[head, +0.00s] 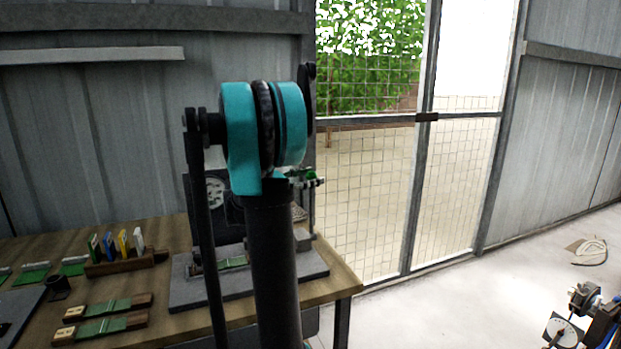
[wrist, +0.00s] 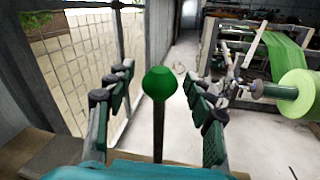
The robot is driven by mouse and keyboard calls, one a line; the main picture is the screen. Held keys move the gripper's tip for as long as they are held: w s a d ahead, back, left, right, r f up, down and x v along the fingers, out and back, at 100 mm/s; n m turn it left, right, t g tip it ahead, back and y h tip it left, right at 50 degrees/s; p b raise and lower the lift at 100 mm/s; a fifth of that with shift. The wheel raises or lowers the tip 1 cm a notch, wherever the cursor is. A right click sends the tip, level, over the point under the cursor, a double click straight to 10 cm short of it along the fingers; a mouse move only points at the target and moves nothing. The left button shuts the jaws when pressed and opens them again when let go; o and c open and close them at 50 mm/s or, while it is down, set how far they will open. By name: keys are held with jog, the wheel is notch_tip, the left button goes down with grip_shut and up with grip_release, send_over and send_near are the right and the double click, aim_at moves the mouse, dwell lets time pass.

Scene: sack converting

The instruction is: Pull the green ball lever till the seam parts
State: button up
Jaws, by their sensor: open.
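The green ball (wrist: 160,83) sits on top of a thin dark upright rod (wrist: 158,130) in the wrist view. My gripper (wrist: 158,92) is open, with one green-padded finger on each side of the ball and visible gaps on both sides. In the head view, my gripper (head: 308,179) is mostly hidden behind my arm, and a bit of green shows there, ball or pad I cannot tell. A green strip (head: 233,262) lies on a grey plate (head: 312,268) on the bench, partly hidden by my arm. I cannot make out a seam on it.
The wooden bench (head: 343,283) holds a rack (head: 127,263) of coloured cards and green strips with wooden ends (head: 103,327). A mesh gate (head: 370,190) stands behind. A green roll (wrist: 303,94) on a machine is at right in the wrist view. The floor (head: 450,300) beside the bench is largely clear.

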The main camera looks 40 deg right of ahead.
grip_shut()
dwell(0.3)
jog(key=shift+s, duration=0.1)
